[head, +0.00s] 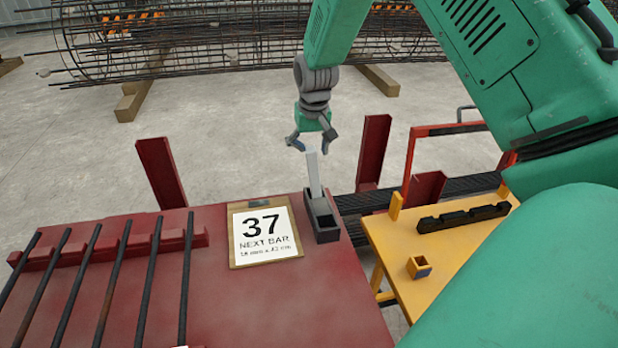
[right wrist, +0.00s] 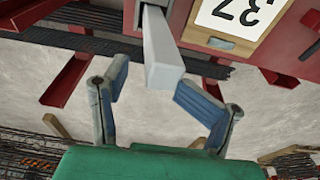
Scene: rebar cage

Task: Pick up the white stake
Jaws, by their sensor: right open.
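The white stake (head: 313,174) stands upright, tilted slightly, in a dark grey holder (head: 324,222) on the red table. Its upper end is free. In the right wrist view the white stake (right wrist: 161,58) points toward the space between my fingers. My right gripper (head: 309,144) is open just above the stake's top, with its fingers apart; the fingers also show in the right wrist view (right wrist: 146,88). I cannot see either finger touching the stake. My left gripper is not in view.
The red table (head: 300,300) carries a sign reading 37 NEXT BAR (head: 265,233) and several dark bars (head: 110,285) at the left. A yellow stand (head: 400,255) with a black notched block (head: 463,217) is at the right. Red posts (head: 373,150) rise behind. A rebar cage (head: 220,40) lies farther back.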

